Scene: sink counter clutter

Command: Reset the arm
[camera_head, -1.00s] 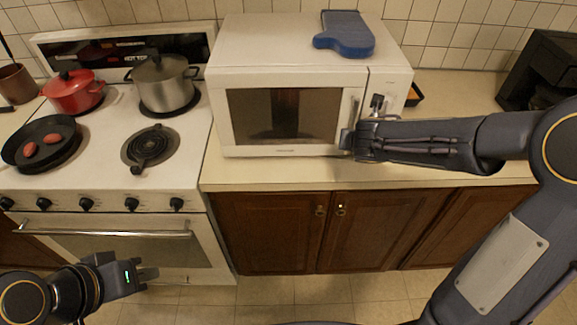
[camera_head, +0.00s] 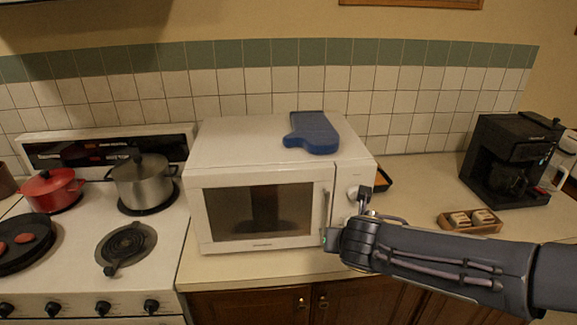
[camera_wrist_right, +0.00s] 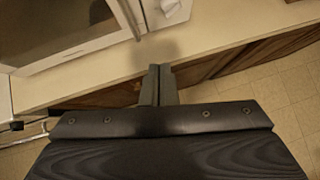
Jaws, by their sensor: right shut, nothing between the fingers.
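My right arm comes in from the right in the head view, and its gripper (camera_head: 333,238) is in front of the microwave's lower right side, near the counter's front edge. In the right wrist view the two fingers of the right gripper (camera_wrist_right: 160,70) are together with nothing between them, above the counter edge. The white microwave (camera_head: 212,165) stands on the counter with its door shut; part of its lower right corner is hidden behind my gripper. My left gripper is not in view.
A stove with a red pot (camera_head: 50,188), a steel pot (camera_head: 143,182) and a frying pan (camera_head: 28,240) is at the left. A small tray of bread (camera_head: 470,220) and a black coffee maker (camera_head: 510,160) are at the right.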

